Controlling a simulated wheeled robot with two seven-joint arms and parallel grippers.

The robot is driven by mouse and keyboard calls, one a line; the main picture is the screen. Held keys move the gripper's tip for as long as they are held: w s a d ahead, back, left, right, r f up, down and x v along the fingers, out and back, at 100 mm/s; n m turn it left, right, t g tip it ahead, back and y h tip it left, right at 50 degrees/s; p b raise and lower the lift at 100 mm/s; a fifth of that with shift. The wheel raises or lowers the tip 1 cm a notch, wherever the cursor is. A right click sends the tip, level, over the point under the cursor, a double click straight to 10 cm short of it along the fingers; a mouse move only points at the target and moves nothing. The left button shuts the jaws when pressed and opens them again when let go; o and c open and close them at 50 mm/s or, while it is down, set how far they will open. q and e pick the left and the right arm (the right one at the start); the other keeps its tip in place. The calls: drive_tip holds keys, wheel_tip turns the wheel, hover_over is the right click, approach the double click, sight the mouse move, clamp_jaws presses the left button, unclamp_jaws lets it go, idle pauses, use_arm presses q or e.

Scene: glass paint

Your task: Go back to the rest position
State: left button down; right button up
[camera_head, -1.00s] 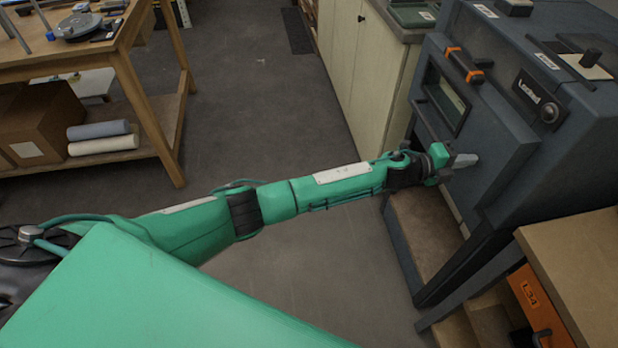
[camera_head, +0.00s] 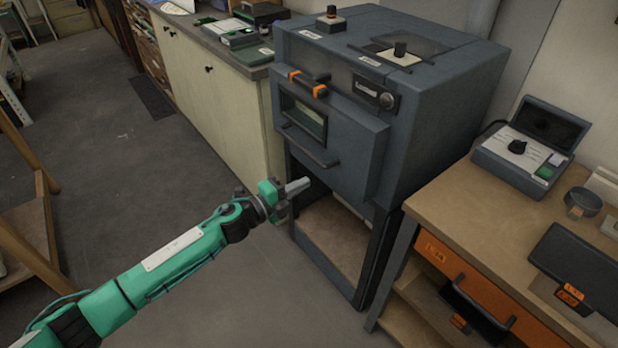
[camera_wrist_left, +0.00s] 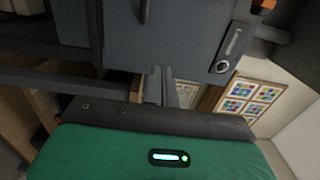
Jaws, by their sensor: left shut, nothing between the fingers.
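My left gripper (camera_head: 297,187) is at the end of the green arm that comes in from the lower left in the head view. Its fingers are shut and empty, in front of the lower part of the dark blue-grey kiln (camera_head: 420,130). In the left wrist view the shut fingers (camera_wrist_left: 162,84) point toward the grey kiln body (camera_wrist_left: 165,30). The kiln door with a small window (camera_head: 303,118) and a bar handle is above the gripper. I cannot tell whether the fingertips touch anything. My right gripper is not in view.
A wooden workbench (camera_head: 480,215) with orange drawers (camera_head: 440,255) stands right of the kiln. A grey device (camera_head: 530,150) sits on it. A cream cabinet (camera_head: 215,100) stands left of the kiln. Framed colour panels (camera_wrist_left: 245,100) show in the wrist view.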

use_arm(q)
drive_tip(key=w+a+f+n+t+y, duration=0.1)
drive_tip(key=a+f+n+y, duration=0.3)
drive_tip(key=f, duration=0.4)
drive_tip(key=a+f+n+t+y, duration=0.1)
drive_tip(key=a+f+n+t, duration=0.1)
drive_tip(key=a+f+n, duration=0.5)
drive_tip(key=s+a+f+n+g+y, duration=0.1)
drive_tip(key=s+a+f+n+y, duration=0.3)
drive_tip(key=f, duration=0.7)
drive_tip(key=s+a+f+n+g+y, duration=0.15)
drive_tip(key=s+a+f, duration=0.35)
drive_tip(key=f, duration=0.6)
drive_tip(key=s+a+f+n+g+y+p, duration=0.1)
drive_tip(key=s+a+f+n+g+y, duration=0.15)
drive_tip(key=s+f, duration=0.7)
drive_tip(key=s+a+f+n+g+y, duration=0.1)
drive_tip(key=s+a+f+n+g, duration=0.15)
drive_tip(key=s+f, duration=0.65)
drive_tip(key=s+a+f+n+g, duration=0.1)
drive_tip(key=s+f+n+g, duration=0.1)
drive_tip(key=s, duration=1.4)
drive_tip(key=s+a+f+n+g+y, duration=0.1)
drive_tip(key=s+a+f+n+g, duration=0.1)
drive_tip(key=s, duration=1.4)
drive_tip(key=shift+f+n, duration=0.65)
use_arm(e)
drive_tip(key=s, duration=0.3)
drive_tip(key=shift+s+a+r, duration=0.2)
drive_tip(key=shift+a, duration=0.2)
